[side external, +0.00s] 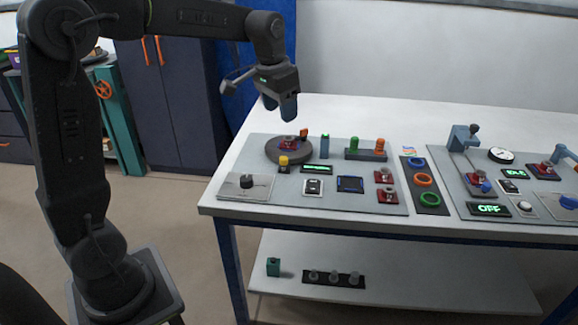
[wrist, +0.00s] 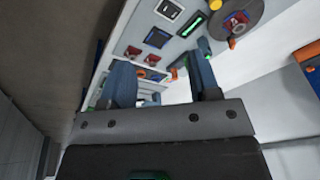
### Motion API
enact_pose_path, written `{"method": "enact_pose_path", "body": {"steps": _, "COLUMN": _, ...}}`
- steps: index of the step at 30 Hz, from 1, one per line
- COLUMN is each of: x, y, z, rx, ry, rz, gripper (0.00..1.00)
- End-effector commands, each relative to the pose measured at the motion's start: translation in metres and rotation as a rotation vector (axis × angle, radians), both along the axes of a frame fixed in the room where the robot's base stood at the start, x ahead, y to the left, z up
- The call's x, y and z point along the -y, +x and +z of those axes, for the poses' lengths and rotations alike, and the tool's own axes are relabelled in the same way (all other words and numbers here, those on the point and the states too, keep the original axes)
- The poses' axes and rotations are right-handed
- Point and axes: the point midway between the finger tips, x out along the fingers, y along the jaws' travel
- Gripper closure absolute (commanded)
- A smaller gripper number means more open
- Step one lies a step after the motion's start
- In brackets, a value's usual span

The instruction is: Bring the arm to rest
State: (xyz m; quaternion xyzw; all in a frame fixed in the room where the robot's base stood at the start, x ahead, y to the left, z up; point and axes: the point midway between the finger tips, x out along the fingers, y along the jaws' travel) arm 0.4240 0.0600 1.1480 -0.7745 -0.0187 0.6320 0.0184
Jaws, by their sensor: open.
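My gripper (side external: 285,108) is open and empty. It hangs above the left part of the white table, over the back of the round dark turntable (side external: 273,154), and apart from it. In the wrist view, the two blue fingers of my gripper (wrist: 165,85) stand spread, with the panel beyond them. A red piece (side external: 288,143) sits on the turntable. My arm reaches over from the left, bent at the elbow.
The white table (side external: 330,108) carries a left panel (side external: 230,188) with a knob, displays, red blocks and colored pegs. Colored rings (side external: 422,179) lie beside it. A second panel with a gauge (side external: 501,155) stands right. A lower shelf (side external: 400,290) holds small parts.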

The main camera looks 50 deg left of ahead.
Motion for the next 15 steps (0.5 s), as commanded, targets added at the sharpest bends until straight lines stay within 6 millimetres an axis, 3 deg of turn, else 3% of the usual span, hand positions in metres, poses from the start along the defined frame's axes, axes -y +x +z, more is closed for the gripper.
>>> {"method": "enact_pose_path", "body": {"steps": 5, "x": 0.030, "y": -0.041, "z": 0.015, "rx": 0.058, "ry": 0.003, "rz": -0.007, "gripper": 0.44}}
{"method": "enact_pose_path", "body": {"steps": 8, "x": 0.053, "y": -0.079, "z": 0.019, "rx": 0.106, "ry": 0.000, "rz": -0.009, "gripper": 0.44}}
{"method": "enact_pose_path", "body": {"steps": 15, "x": 0.092, "y": -0.166, "z": 0.004, "rx": 0.219, "ry": -0.023, "rz": -0.013, "gripper": 0.44}}
